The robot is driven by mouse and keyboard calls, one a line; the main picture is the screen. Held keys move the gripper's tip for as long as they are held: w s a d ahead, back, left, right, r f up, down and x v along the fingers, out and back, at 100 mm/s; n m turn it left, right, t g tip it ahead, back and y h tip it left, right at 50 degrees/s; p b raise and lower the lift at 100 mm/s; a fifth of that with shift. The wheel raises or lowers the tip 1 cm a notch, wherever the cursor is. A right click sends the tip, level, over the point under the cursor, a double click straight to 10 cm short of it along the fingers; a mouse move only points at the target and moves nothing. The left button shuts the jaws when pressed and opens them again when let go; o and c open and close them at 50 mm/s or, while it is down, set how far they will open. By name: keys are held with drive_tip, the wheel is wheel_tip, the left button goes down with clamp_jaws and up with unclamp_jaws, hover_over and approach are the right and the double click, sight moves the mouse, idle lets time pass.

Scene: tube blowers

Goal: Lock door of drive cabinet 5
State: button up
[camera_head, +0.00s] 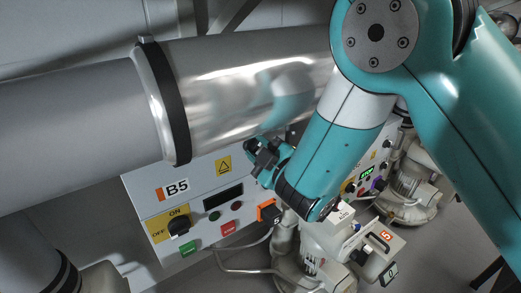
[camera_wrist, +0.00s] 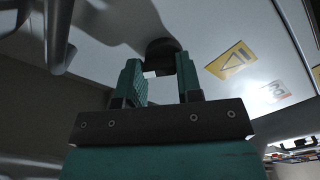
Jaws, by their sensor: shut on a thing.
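The drive cabinet (camera_head: 205,190) is a pale box marked B5 (camera_head: 177,188), below a large pipe. Its front carries an ON/OFF switch (camera_head: 179,226), a dark display and small buttons. In the wrist view, the two teal fingers of my gripper (camera_wrist: 160,75) are closed around a dark round knob (camera_wrist: 163,47) on the pale cabinet surface (camera_wrist: 215,30). A yellow warning label (camera_wrist: 232,60) is right of the knob. Whether the lock is turned cannot be told.
The large metal pipe (camera_head: 245,90) runs close above the cabinet. A second control panel (camera_head: 375,165) and white machinery (camera_head: 410,185) stand at the right. A handled unit marked 5 (camera_head: 383,245) and a cable (camera_head: 245,271) are below my arm.

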drive_tip(key=n, duration=0.4)
drive_tip(key=shift+a+n, duration=0.1)
drive_tip(key=shift+n, duration=0.2)
drive_tip(key=shift+s+n, duration=0.1)
drive_tip(key=shift+n, duration=1.9)
drive_tip(key=o, duration=0.9)
drive_tip(key=shift+o, duration=0.2)
